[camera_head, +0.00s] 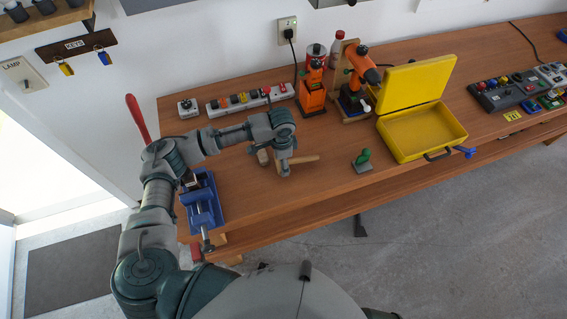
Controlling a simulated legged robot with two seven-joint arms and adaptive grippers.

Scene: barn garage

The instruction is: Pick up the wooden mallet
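The wooden mallet (304,159) lies on the wooden workbench (240,195), its handle pointing right and its head (263,157) at the left. My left gripper (284,170) reaches down over the handle, close to the head. Its fingers hide part of the handle. From this angle I cannot tell whether the fingers are closed on it or only around it. My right gripper is out of view.
A blue vise (203,203) stands at the bench's left end under my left arm. A green-handled stamp (362,161) and open yellow case (420,130) stand to the right. Bench front is clear.

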